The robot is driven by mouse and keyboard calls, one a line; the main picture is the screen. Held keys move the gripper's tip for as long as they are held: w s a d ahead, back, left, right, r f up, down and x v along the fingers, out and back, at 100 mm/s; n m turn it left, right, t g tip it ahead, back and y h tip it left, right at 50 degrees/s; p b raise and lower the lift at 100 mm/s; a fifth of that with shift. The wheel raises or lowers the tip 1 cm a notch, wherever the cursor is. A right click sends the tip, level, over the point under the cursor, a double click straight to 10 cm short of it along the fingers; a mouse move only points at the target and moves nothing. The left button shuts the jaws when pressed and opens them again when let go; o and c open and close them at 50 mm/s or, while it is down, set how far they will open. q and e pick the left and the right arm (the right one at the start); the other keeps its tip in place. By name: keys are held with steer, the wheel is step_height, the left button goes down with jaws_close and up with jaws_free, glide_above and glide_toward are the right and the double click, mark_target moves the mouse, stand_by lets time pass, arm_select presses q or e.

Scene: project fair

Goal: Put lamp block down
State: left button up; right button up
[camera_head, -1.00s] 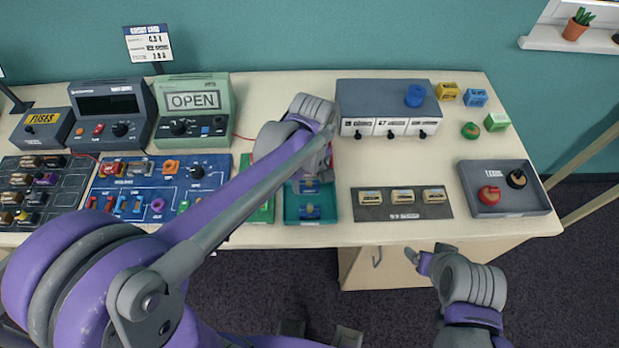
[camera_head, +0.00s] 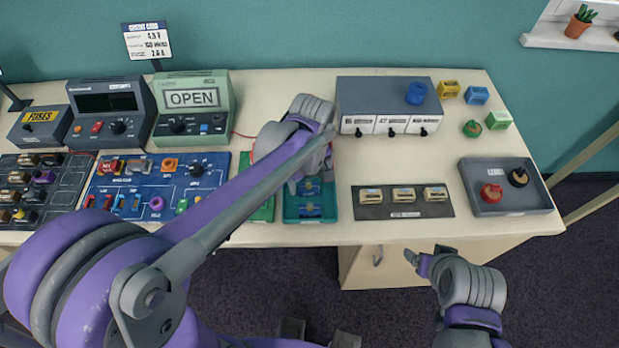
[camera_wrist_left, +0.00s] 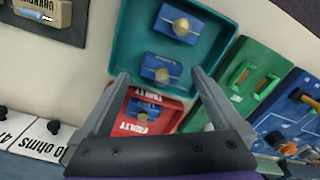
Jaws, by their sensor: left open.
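My left gripper (camera_head: 300,172) is over the table near the teal tray, and its jaws are open in the left wrist view (camera_wrist_left: 160,78). Between and below its fingers, a blue lamp block (camera_wrist_left: 148,108) with a yellowish knob lies in a red tray marked FAULTY (camera_wrist_left: 172,118). The fingers are apart with nothing held between them. The teal tray (camera_wrist_left: 137,42) beside it holds two more blue lamp blocks (camera_wrist_left: 180,22), (camera_wrist_left: 160,70). In the head view the arm hides most of the red tray. My right gripper (camera_head: 428,262) is off the table's front edge, its jaws unclear.
A green board (camera_wrist_left: 248,78) and a blue panel (camera_head: 160,185) lie left of the teal tray (camera_head: 290,214). A grey box with drawers (camera_head: 385,95) stands behind right. A dark mat with several blocks (camera_head: 375,211) and a grey tray (camera_head: 500,208) lie right. Bare tabletop shows between them.

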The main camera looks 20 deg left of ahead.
mark_target(310, 180)
arm_select(q)
steer(key=shift+r, duration=0.1)
arm_select(e)
steer(key=shift+r, duration=0.1)
arm_select(q)
steer(key=shift+r, duration=0.35)
step_height(310, 180, up, 12)
steer(key=p, duration=0.2)
steer(key=s+a+f+m+t, duration=0.2)
steer(key=s+f+m, duration=0.1)
steer(key=s, duration=0.1)
steer(key=s+a+f+m+t, duration=0.2)
steer(key=s+f, duration=0.1)
steer(key=s, duration=0.1)
steer(key=s+a+f+m+t, duration=0.2)
steer(key=s+f+m, duration=0.1)
steer(key=s, duration=0.1)
steer(key=shift+s+a+f+m, duration=0.15)
steer(key=shift+a+m, duration=0.15)
arm_select(e)
steer(key=shift+w+r, duration=0.25)
steer(key=shift+r, duration=0.3)
steer(key=shift+w+r, duration=0.2)
steer(key=shift+r, duration=0.35)
